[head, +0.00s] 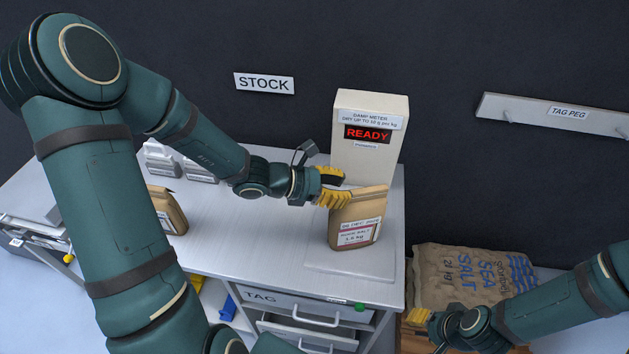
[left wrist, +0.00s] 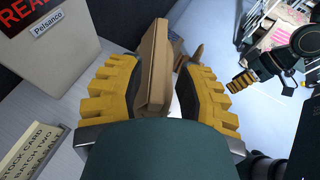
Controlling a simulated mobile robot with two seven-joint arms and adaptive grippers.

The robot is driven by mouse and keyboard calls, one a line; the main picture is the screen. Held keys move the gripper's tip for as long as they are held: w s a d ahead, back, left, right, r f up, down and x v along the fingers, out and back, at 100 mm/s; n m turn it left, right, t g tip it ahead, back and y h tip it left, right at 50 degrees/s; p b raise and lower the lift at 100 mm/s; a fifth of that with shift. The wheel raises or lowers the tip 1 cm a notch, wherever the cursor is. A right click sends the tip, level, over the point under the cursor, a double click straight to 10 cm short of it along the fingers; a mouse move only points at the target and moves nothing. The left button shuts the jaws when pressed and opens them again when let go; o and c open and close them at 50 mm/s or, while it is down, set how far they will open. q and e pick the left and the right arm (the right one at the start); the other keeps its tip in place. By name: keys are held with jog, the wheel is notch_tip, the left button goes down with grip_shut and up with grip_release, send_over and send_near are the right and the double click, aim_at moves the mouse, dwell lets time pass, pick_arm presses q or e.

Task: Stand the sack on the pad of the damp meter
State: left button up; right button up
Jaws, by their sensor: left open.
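The brown paper sack (head: 357,222) with a white and red label stands upright on the pale pad (head: 322,262) in front of the damp meter (head: 368,150), whose display reads READY. My left gripper (head: 332,188) is open at the upper left of the sack. In the left wrist view its yellow fingers lie on either side of the sack (left wrist: 154,65), with a gap showing at the right finger. My right gripper (head: 420,322) is low at the right, by the large sea salt sack; its finger opening is unclear.
Another brown sack (head: 168,210) stands on the table's left, partly behind my left arm. Grey weights (head: 160,158) sit at the back left. A drawer marked TAG (head: 290,304) is below the tabletop, with an open drawer under it. The large sea salt sack (head: 470,275) lies at the right.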

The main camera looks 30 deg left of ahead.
pick_arm(q)
jog(key=p+v, duration=0.1)
jog(key=v, duration=0.7)
jog(key=s+d+f+m+g+y, duration=0.2)
jog(key=d+f+m, duration=0.1)
jog(key=f+m, duration=0.3)
jog(key=s+d+f+m+g+y, duration=0.2)
jog(key=s+d+f+m+g, duration=0.1)
jog(key=f+m, duration=0.3)
jog(key=s+d+f+m+g+y, duration=0.2)
jog(key=f+m, duration=0.4)
jog(key=f, duration=0.3)
jog(key=shift+s+d+f+g+y, duration=0.15)
jog(key=shift+s+d+g+y, duration=0.25)
jog(key=shift+s+d, duration=0.3)
jog(key=d+m, duration=0.1)
jog(key=d+f+m+t, duration=0.1)
jog(key=m, duration=0.1)
jog(key=w+d+m, duration=0.1)
jog(key=m, duration=0.1)
jog(key=shift+d+f, duration=0.2)
jog(key=shift+f, duration=0.15)
jog(key=shift+w+d+m+t, duration=0.1)
jog(key=shift+d+m+t, duration=0.2)
jog(key=shift+f, duration=0.1)
